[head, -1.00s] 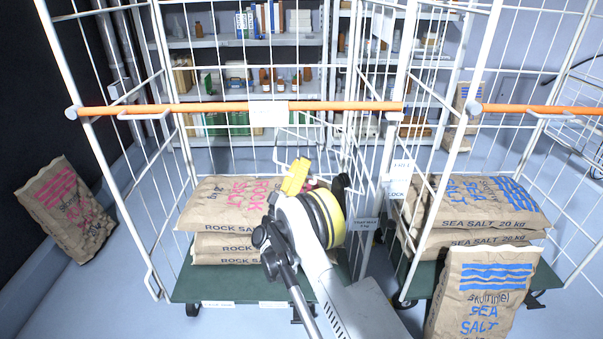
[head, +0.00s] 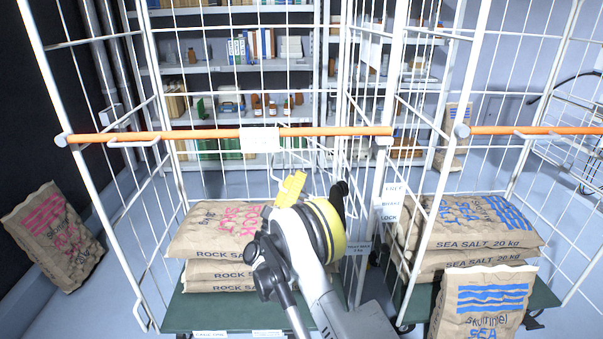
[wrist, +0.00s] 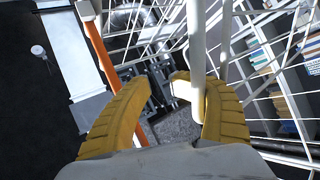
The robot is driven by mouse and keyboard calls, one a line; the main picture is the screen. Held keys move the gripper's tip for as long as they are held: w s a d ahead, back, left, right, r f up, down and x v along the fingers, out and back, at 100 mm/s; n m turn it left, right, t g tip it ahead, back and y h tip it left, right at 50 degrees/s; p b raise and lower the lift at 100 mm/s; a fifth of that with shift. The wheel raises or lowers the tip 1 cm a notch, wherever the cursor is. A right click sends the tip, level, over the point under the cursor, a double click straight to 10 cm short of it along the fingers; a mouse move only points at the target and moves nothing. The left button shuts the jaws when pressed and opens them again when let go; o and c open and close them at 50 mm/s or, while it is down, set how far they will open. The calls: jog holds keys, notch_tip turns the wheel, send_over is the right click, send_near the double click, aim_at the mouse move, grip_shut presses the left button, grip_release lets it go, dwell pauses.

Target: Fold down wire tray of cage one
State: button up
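Cage one, which I take to be the left wire cage (head: 109,207), has white wire sides, a green base and an orange bar (head: 200,135) across its front. My gripper (head: 290,188) has yellow fingers and is in front of the rock salt bags, below the bar. In the wrist view my gripper (wrist: 178,95) is open. A white rod (wrist: 196,45) runs between the fingers, close against the right one; I cannot tell whether they touch. Bent white wires (head: 290,158) show just above the gripper in the head view. I cannot tell whether they belong to the wire tray.
Rock salt bags (head: 215,272) lie stacked in the left cage. A right cage holds sea salt bags (head: 480,225), with another sea salt bag (head: 485,300) in front. A loose bag (head: 52,235) leans at left. Shelves (head: 235,68) stand behind. A small sign (head: 390,203) hangs between the cages.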

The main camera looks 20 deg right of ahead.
jog(key=shift+w+a+v, duration=0.1)
jog(key=shift+w+v, duration=0.1)
jog(key=shift+v, duration=1.05)
jog(key=shift+w+a+v, duration=0.15)
jog(key=shift+v, duration=1.1)
jog(key=shift+o, duration=0.8)
jog(key=shift+s+a+f, duration=0.15)
jog(key=shift+a+f, duration=0.05)
jog(key=o, duration=1.1)
jog(key=shift+v, duration=0.95)
jog(key=shift+s+a+f, duration=0.45)
jog(key=shift+s+a, duration=0.2)
jog(key=shift+a, duration=0.05)
jog(key=shift+s+a+f, duration=0.25)
jog(key=shift+s+a, duration=0.4)
jog(key=shift+a, duration=0.3)
jog(key=c, duration=1.3)
jog(key=shift+o, duration=0.2)
jog(key=shift+d, duration=0.2)
